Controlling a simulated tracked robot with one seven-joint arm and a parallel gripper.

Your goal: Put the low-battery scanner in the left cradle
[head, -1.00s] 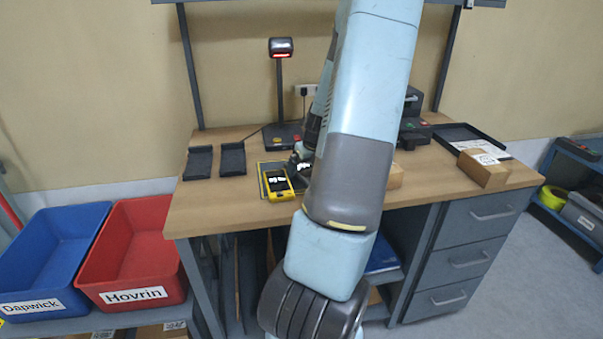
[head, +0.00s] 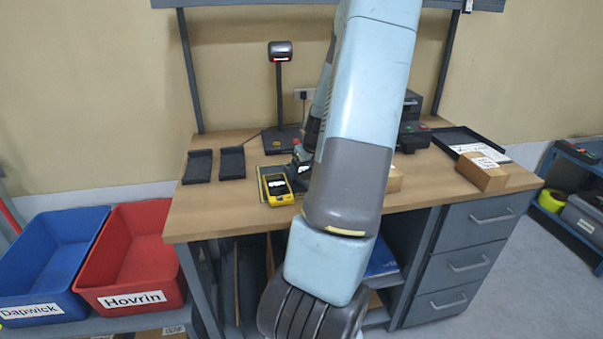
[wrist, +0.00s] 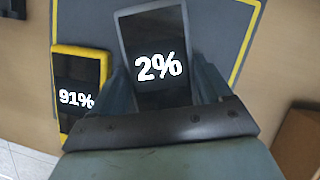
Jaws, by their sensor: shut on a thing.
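The low-battery scanner (wrist: 155,38) is grey with a dark screen reading 2%. In the wrist view my gripper (wrist: 163,88) is shut on it, one finger on each side. It is over the grey, yellow-edged mat (wrist: 218,22); I cannot tell whether it is lifted clear. A yellow scanner (wrist: 80,80) reading 91% lies to its left, and shows in the head view (head: 278,188). The left cradle (head: 198,166) is a dark, empty tray on the bench's left. A second empty cradle (head: 232,162) is just right of it. My arm hides much of the gripper in the head view.
A stand (head: 280,95) with a red-lit head rises behind the mat. A cardboard box (head: 482,172) and a black tray (head: 455,136) are on the bench's right. A blue bin (head: 50,255) and a red bin (head: 132,250) stand left of the bench.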

